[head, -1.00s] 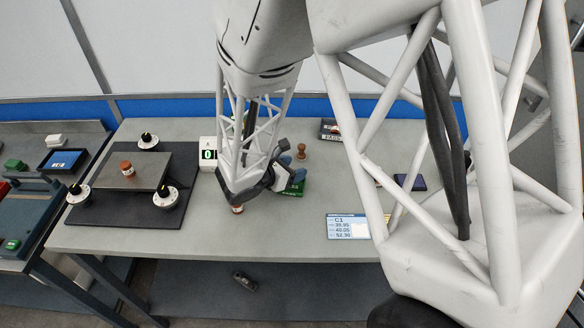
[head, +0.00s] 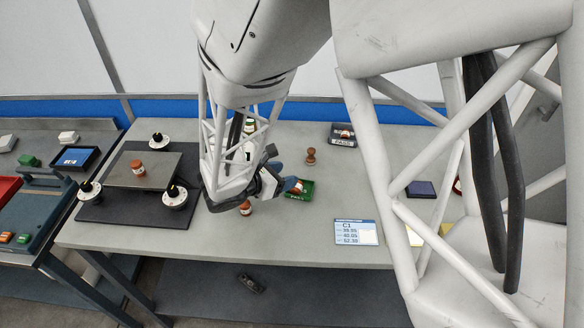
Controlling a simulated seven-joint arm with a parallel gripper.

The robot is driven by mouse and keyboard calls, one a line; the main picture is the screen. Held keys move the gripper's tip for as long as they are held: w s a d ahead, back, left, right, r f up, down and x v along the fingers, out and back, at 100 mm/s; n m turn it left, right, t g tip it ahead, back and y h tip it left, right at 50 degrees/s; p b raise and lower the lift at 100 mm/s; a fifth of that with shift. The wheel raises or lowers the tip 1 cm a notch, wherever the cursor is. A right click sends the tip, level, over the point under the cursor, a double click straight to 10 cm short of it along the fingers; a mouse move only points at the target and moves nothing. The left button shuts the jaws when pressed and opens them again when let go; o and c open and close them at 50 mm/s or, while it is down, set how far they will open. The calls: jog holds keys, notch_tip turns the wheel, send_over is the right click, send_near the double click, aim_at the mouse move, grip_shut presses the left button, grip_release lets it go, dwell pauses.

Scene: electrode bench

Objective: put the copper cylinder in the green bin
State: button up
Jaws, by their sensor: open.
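The green bin (head: 307,196) sits on the table just right of my gripper, and its left part is partly hidden. A copper cylinder (head: 294,186) shows at the bin and appears to lie tilted in it. My gripper (head: 276,179) is open, with its blue-tipped fingers beside the bin's left side; its exact gap to the cylinder is hard to tell. Another copper cylinder (head: 246,208) stands on the table just below my wrist, partly covered. A third copper cylinder (head: 137,168) stands on the raised grey plate (head: 155,180) at the left.
A dark PASS tray (head: 343,142) with a reddish piece stands at the back. A wooden stamp (head: 311,157) stands behind the bin. A C1 label card (head: 356,232) lies at the front right. Three white posts surround the grey plate. The table's front middle is clear.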

jog(key=shift+v, duration=2.65)
jog(key=shift+r, duration=0.15)
jog(key=s+d+r+m+g+y, duration=0.1)
jog(key=s+d+r+m+g, duration=0.1)
jog(key=d+r+m, duration=0.3)
jog(key=s+d+r+m+g+y, duration=0.1)
jog(key=s+d+m+g, duration=0.15)
jog(key=d, duration=0.45)
jog(key=s+d+r+m+g, duration=0.1)
jog(key=d+r+m+g, duration=0.2)
jog(key=d+m, duration=0.25)
jog(key=s+d+r+m+t+y, duration=0.1)
jog(key=s+d+r+m+y, duration=0.7)
jog(key=s+m, duration=0.5)
jog(key=shift+d+r, duration=0.5)
jog(key=shift+d, duration=0.65)
